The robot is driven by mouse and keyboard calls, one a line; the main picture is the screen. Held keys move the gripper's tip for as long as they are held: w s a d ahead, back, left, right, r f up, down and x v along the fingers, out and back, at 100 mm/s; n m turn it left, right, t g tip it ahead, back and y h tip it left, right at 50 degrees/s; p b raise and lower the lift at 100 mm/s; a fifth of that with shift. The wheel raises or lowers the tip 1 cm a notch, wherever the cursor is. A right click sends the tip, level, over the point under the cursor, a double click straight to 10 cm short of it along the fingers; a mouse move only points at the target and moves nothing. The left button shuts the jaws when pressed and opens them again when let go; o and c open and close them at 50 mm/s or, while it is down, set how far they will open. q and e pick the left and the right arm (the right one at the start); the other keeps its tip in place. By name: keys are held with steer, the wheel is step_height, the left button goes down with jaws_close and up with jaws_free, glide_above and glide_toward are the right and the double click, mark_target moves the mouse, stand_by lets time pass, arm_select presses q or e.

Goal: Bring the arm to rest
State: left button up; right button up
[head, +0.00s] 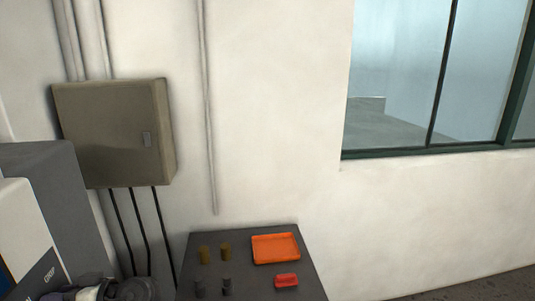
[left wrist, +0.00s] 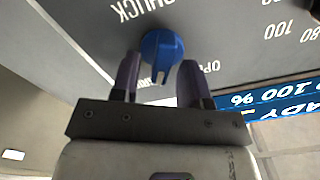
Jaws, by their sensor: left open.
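In the left wrist view, my left gripper (left wrist: 159,62) points at a grey panel (left wrist: 225,25) with white lettering. Its two dark fingers are apart. A blue knob (left wrist: 161,45) on the panel shows between and just beyond the fingertips. I cannot tell whether the fingers touch it. The gripper's jaws are not visible in the head view, and my right gripper is in neither view.
In the head view, a dark table (head: 217,238) holds an orange tray (head: 276,248), a red block (head: 286,281) and several small cylinders. A window is at right.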

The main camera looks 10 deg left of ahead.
arm_select(q)
steer(key=shift+d, duration=0.1)
steer(key=b+v, duration=0.4)
steer(key=v, duration=1)
steer(key=s+a+n+p, duration=0.4)
steer(key=s+a+n, duration=0.2)
steer(key=a, duration=0.7)
steer(key=shift+n+p, duration=0.4)
steer(key=shift+n, duration=1)
steer(key=shift+d, duration=0.1)
